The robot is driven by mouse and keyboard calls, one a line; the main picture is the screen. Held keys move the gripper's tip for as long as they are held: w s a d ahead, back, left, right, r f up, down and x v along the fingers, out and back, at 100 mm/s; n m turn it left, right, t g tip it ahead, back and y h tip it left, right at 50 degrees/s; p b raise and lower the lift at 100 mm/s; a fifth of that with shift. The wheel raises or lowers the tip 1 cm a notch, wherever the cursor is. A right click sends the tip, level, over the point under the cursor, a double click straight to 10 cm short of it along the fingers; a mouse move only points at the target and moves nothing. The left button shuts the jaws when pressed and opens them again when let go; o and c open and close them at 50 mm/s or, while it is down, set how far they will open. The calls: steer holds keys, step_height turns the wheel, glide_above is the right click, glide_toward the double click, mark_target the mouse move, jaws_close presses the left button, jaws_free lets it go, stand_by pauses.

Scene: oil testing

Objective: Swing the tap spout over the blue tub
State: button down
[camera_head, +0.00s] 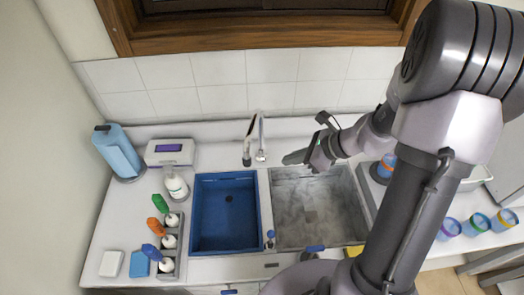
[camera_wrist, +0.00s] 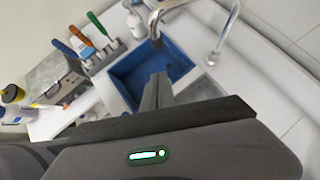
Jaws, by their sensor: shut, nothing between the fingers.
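The chrome tap (camera_head: 261,150) stands on the counter behind the two basins, near the divider between them. Its spout (camera_head: 248,150) curves toward the left, and its outlet end appears near the back right corner of the blue tub (camera_head: 228,247). In the wrist view the spout (camera_wrist: 157,30) hangs down by the edge of the blue tub (camera_wrist: 128,72); its exact height over the tub cannot be told. My gripper (camera_head: 287,158) is shut and empty, right of the tap and above the back of the grey sink. Its fingers (camera_wrist: 158,82) point toward the tub in the wrist view.
The grey sink (camera_head: 310,235) lies right of the blue tub. Several coloured cups (camera_head: 475,226) stand far right.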

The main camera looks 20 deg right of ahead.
steer(key=w+a+f, duration=0.5)
steer(key=w+a, duration=0.1)
steer(key=a, duration=0.1)
steer(key=shift+a+f, duration=0.25)
steer(key=shift+f, duration=0.15)
steer(key=shift+w, duration=0.1)
steer(key=w+a+b, duration=0.3)
steer(key=w+a, duration=0.1)
steer(key=a, duration=0.4)
steer(key=shift+r, duration=0.1)
steer(key=shift+w, duration=0.1)
